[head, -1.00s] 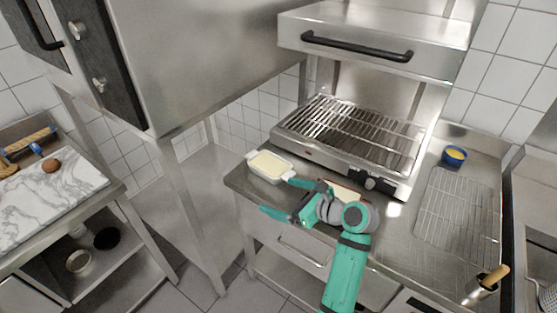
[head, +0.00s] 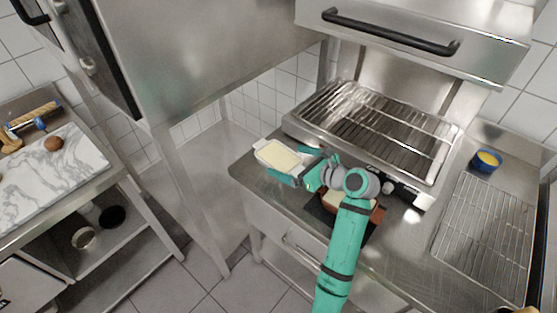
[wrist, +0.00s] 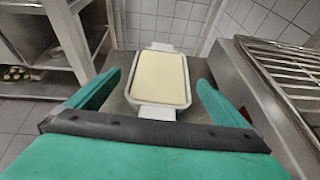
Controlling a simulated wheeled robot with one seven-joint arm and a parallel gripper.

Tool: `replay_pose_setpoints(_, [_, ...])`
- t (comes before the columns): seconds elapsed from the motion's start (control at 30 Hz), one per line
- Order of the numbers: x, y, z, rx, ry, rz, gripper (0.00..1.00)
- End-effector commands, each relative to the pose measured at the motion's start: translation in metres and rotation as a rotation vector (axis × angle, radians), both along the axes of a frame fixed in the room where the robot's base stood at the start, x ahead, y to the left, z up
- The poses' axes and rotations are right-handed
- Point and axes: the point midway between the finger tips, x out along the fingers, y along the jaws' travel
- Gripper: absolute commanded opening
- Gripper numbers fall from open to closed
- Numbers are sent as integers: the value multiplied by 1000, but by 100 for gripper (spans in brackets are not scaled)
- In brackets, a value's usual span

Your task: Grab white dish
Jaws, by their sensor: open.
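The white dish (head: 262,150) is a small rectangular dish with two end handles and a pale yellow filling. It sits at the left front corner of the steel counter. In the wrist view the white dish (wrist: 135,95) is straight ahead, its near handle between the teal fingers. My gripper (head: 293,167) is open at the dish's near end. In the wrist view both fingers of my gripper (wrist: 151,92) are spread wide, one each side, with gaps to the dish walls.
A grill with a wire rack (head: 375,120) stands behind and right of the dish. A brown dish (head: 338,203) lies partly under my arm. A blue bowl (head: 486,161) and a wire rack (head: 484,235) are at the right. A tall steel cabinet (head: 205,60) stands at the left.

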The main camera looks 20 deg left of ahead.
Motion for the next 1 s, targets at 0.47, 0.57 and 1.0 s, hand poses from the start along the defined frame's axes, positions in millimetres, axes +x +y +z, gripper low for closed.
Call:
replay_pose_setpoints(0.47, [19,46,-18,-1,1,9,99])
replay_pose_setpoints(0.57, [21,50,-20,0,0,7,99])
replay_pose_setpoints(1.0, [21,50,-20,0,-1,6,47])
